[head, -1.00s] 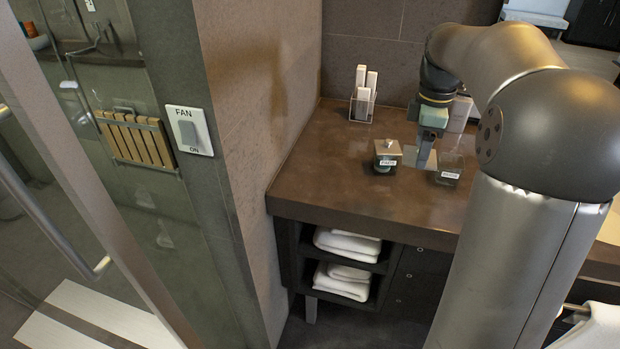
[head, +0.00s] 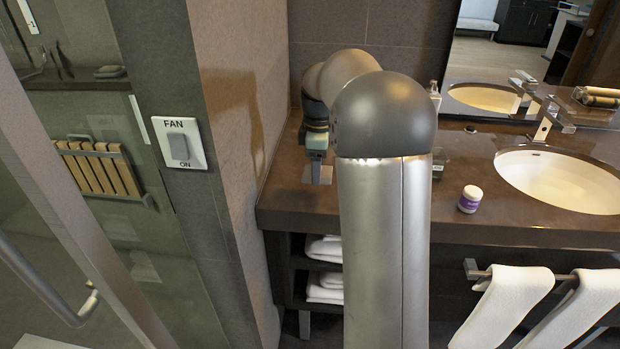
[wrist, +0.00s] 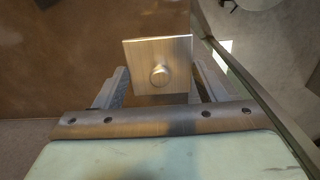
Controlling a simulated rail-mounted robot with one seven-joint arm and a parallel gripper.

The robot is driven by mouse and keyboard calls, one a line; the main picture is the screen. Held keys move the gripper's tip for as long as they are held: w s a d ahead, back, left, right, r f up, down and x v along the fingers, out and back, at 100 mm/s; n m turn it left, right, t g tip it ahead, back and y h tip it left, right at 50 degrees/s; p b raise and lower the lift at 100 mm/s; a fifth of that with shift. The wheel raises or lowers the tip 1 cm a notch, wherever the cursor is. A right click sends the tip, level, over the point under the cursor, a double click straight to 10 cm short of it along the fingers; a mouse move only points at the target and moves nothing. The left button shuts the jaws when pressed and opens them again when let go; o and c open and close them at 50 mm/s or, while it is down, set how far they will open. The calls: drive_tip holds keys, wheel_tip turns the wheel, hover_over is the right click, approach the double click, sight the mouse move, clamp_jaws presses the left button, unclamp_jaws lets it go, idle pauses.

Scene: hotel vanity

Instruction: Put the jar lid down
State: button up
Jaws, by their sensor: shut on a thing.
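The jar lid (wrist: 172,55) is a square, brushed-metal plate with a round knob, seen in the wrist view between my fingers. My gripper (wrist: 160,84) is shut on it. In the head view my gripper (head: 318,172) points down at the left end of the brown counter (head: 282,190), close to the side wall. I cannot tell there how far the lid is above the counter. A dark glass jar (head: 438,164) shows partly at the right edge of my arm. My arm hides the counter between the gripper and that jar.
A soap bottle (head: 435,95) stands behind my arm. White towels (head: 515,300) hang at the front.

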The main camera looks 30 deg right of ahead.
drive_tip(key=w+f, duration=0.1)
drive_tip(key=f, duration=0.1)
drive_tip(key=w+f, duration=0.2)
drive_tip(key=shift+w, duration=0.15)
drive_tip(key=shift+w+f, duration=0.15)
drive_tip(key=shift+f, duration=1.55)
drive_tip(key=shift+f, duration=0.15)
drive_tip(key=o, duration=1)
wheel_tip(320, 180, up, 12)
drive_tip(key=shift+r+p, duration=0.2)
drive_tip(key=shift+p, duration=0.15)
